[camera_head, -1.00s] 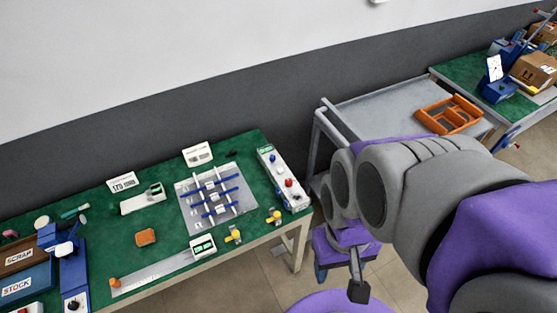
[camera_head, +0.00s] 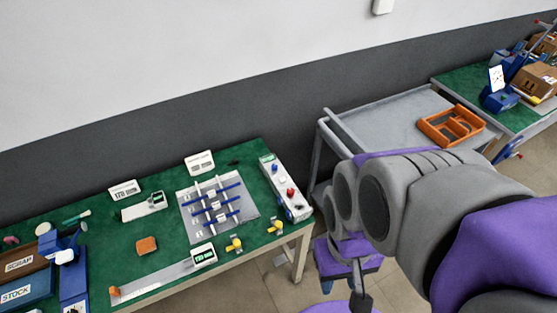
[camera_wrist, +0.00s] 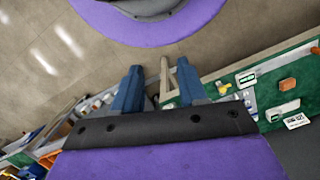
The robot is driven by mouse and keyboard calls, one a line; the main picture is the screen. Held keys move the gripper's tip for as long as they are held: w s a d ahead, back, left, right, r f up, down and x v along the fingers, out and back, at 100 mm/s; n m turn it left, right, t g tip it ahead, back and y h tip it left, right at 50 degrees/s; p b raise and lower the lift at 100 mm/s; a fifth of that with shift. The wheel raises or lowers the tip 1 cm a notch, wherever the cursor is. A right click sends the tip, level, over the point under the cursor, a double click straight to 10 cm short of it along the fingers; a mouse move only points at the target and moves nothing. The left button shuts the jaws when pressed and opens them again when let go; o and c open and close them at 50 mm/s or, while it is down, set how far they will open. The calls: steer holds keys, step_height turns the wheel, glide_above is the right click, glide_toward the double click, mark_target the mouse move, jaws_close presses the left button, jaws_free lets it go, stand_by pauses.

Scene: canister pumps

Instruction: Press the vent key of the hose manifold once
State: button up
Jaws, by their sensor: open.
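A grey plate (camera_head: 243,232) with crossed white and blue tubes lies on the green bench. I cannot tell which of these is the hose manifold, and no vent key label is readable. My gripper (camera_wrist: 158,78) is open and empty in the wrist view. In the head view my arm stands right of the bench.
A grey cart (camera_head: 380,118) with an orange tray (camera_head: 452,125) stands behind my arm. Open floor lies at the bench's right end.

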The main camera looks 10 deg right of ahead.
jaws_close()
stand_by(1.4)
